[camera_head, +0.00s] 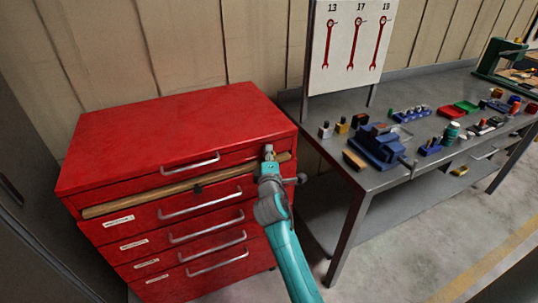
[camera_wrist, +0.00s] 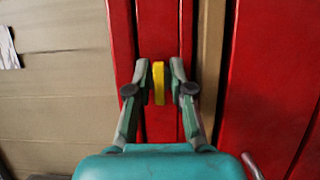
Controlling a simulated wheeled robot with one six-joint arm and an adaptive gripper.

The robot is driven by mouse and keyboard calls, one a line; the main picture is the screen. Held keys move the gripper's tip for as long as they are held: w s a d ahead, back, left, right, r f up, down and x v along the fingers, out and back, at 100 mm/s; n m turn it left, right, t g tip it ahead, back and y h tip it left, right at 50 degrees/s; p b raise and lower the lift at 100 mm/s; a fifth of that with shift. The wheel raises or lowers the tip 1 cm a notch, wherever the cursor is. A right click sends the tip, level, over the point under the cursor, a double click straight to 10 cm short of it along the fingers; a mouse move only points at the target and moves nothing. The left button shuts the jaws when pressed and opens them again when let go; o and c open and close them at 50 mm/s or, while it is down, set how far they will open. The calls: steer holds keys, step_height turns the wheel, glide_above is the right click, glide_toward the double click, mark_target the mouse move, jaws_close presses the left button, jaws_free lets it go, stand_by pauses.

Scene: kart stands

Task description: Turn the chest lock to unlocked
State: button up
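The red chest (camera_head: 165,125) stands at the left, with its drawer fronts facing me. My gripper (camera_head: 268,152) is at the upper right of its front, near the right end of a wooden bar. In the wrist view a small yellow piece (camera_wrist: 159,83), seemingly the lock's knob, sits on a red strip of the chest. It stands lengthwise along that strip. My gripper (camera_wrist: 161,68) has one finger on each side of it, with narrow gaps showing, so it looks open. In the head view my gripper hides the lock. No lock marking is readable.
The wooden bar (camera_head: 150,200) crosses the chest front; in the wrist view it (camera_wrist: 210,60) runs just right of the fingers. Drawer handles (camera_head: 200,203) stick out below. A grey workbench (camera_head: 385,180) with a blue vise (camera_head: 378,145) and small parts stands close on the right.

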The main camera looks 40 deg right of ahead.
steer(key=shift+c, duration=0.3)
jaws_close()
steer(key=shift+m, duration=0.4)
steer(key=shift+m+g+y, duration=0.5)
steer(key=shift+m+y, duration=0.1)
steer(key=shift+m, duration=0.6)
steer(key=m+y, duration=0.2)
steer(key=m, duration=0.1)
steer(key=shift+m, duration=0.3)
steer(key=m+y, duration=0.2)
steer(key=m, duration=0.1)
steer(key=shift+m, duration=0.4)
steer(key=shift+m+y, duration=1.3)
steer(key=shift+m, duration=0.2)
